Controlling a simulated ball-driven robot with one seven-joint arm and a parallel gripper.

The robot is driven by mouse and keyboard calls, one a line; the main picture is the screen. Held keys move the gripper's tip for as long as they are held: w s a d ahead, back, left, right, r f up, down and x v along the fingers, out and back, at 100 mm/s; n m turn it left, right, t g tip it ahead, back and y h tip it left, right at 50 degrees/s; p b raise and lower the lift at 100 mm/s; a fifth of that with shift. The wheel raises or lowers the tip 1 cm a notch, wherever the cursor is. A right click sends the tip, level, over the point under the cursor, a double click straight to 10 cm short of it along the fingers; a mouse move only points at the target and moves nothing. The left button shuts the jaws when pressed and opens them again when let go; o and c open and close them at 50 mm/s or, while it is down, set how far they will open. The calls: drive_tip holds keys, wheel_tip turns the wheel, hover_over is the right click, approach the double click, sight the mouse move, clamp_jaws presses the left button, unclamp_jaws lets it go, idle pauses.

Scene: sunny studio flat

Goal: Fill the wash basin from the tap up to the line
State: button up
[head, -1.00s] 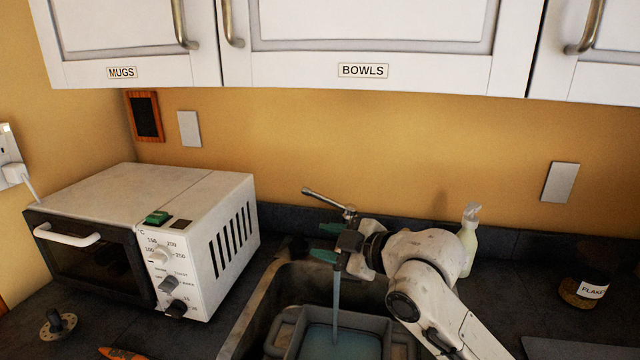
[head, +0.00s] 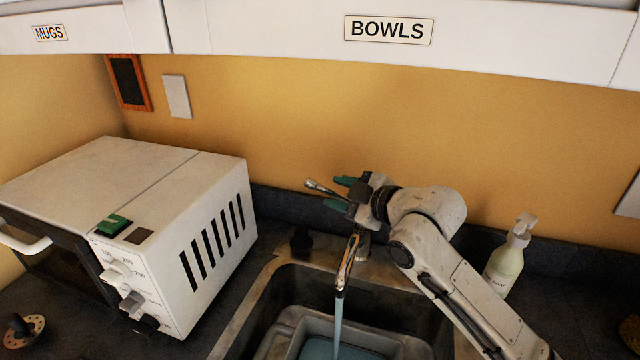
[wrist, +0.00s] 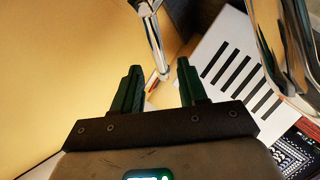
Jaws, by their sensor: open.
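The metal tap (head: 347,262) stands at the back of the sink, and a stream of water (head: 338,322) runs from its spout. The grey wash basin (head: 402,345) sits in the sink under the stream, with bluish water (head: 318,349) in it. The basin's front is cut off by the picture edge, and I see no fill line. The tap's lever (head: 322,188) points left. My gripper (head: 340,192) is open beside the lever. In the wrist view, the lever (wrist: 158,45) shows between and beyond the green fingers (wrist: 158,85); I cannot tell if they touch.
A white toaster oven (head: 195,240) stands left of the sink (head: 258,300). A soap bottle (head: 505,262) stands right of my arm. White cupboards (head: 270,25) hang above. A round dark-topped object (head: 22,330) lies at the far left.

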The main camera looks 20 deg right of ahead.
sight(327, 191)
drive_tip(key=p+x, duration=0.1)
drive_tip(key=x, duration=0.5)
drive_tip(key=shift+w+a, duration=0.2)
drive_tip(key=shift+w, duration=0.05)
drive_tip(key=shift+f, duration=0.1)
clamp_jaws()
idle(0.3)
